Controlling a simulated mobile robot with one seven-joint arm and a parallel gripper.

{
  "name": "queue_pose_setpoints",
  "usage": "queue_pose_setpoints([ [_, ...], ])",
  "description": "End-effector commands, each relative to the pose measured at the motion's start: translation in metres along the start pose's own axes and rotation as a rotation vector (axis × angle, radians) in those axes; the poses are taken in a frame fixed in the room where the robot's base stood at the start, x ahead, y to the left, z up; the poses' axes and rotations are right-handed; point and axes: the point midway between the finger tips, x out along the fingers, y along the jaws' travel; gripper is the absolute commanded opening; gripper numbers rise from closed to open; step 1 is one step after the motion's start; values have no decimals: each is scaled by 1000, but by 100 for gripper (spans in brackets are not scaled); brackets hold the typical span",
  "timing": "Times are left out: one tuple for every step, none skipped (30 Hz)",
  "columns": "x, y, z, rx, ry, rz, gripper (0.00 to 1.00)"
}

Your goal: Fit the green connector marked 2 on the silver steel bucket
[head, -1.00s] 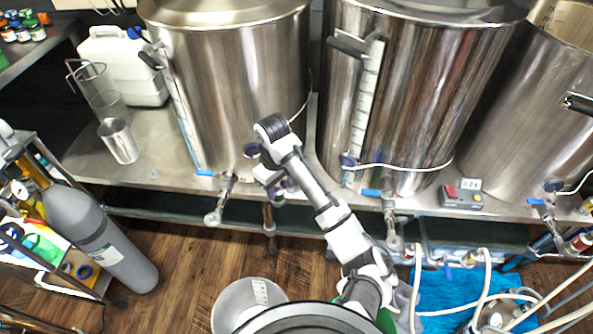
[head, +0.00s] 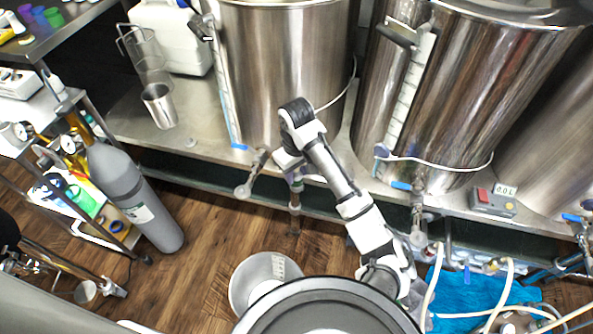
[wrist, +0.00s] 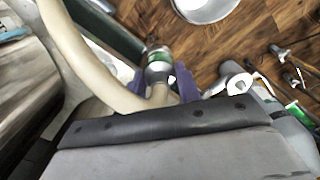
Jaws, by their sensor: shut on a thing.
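A silver steel bucket (head: 242,285) stands on the wooden floor below the bench in the head view, its near side hidden behind my own body. A pale scale strip shows inside it. In the wrist view part of the bucket (wrist: 205,10) shows at the top edge, apart from my gripper. My gripper (wrist: 161,82) is shut on a connector (wrist: 159,58) with a green band and a clear-grey body; no number on it is readable. In the head view my gripper (head: 296,180) hangs in front of the bench edge, up and to the right of the bucket.
Large steel kettles (head: 290,75) with taps line the bench (head: 205,165). A grey gas cylinder (head: 135,195) and a shelf cart stand at left. Hoses and a blue cloth (head: 470,295) lie at right. A cream hose (wrist: 75,50) runs close to my gripper. Floor left of the bucket is clear.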

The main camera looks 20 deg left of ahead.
Motion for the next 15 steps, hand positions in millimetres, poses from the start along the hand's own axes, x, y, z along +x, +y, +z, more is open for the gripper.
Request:
queue_pose_setpoints([
  [-7, 0, 0, 0, 0, 0, 6],
  [-8, 0, 0, 0, 0, 0, 6],
  [-10, 0, 0, 0, 0, 0, 6],
  [-12, 0, 0, 0, 0, -1, 6],
  [-13, 0, 0, 0, 0, -1, 6],
  [-15, 0, 0, 0, 0, -1, 6],
  [-17, 0, 0, 0, 0, -1, 6],
  [-18, 0, 0, 0, 0, -1, 6],
  [-21, 0, 0, 0, 0, -1, 6],
  [-22, 0, 0, 0, 0, -1, 6],
  [-24, 0, 0, 0, 0, -1, 6],
  [-26, 0, 0, 0, 0, -1, 6],
  [-27, 0, 0, 0, 0, -1, 6],
  [-29, 0, 0, 0, 0, -1, 6],
  [-31, 0, 0, 1, 0, -1, 6],
])
